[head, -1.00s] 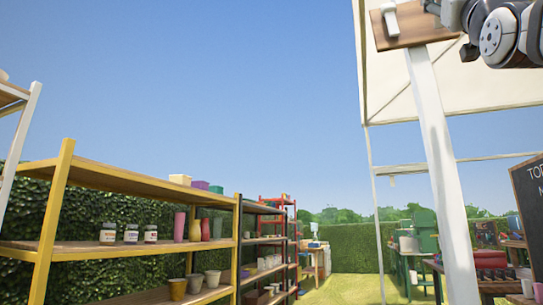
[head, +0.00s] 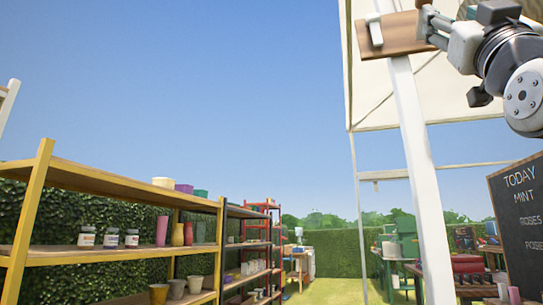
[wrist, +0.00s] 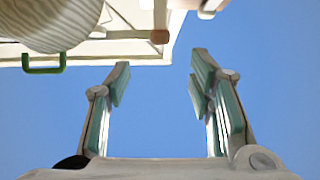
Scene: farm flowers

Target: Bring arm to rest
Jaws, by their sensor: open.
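My gripper (wrist: 161,72) is open in the wrist view. Its two teal-padded fingers stand apart against blue sky, with nothing between them. In the head view my arm is raised at the upper right, in front of the white canopy and close to a wooden board (head: 400,42) on a white post. I cannot make out the fingers clearly there, nor whether the arm touches the board.
A yellow shelf (head: 110,182) with jars and pots stands at the left, with darker and red shelves beyond. A white post (head: 422,165) and a chalkboard (head: 522,225) stand at the right. A grass path (head: 330,291) lies open between. A ribbed pale object (wrist: 50,22) shows in the wrist view.

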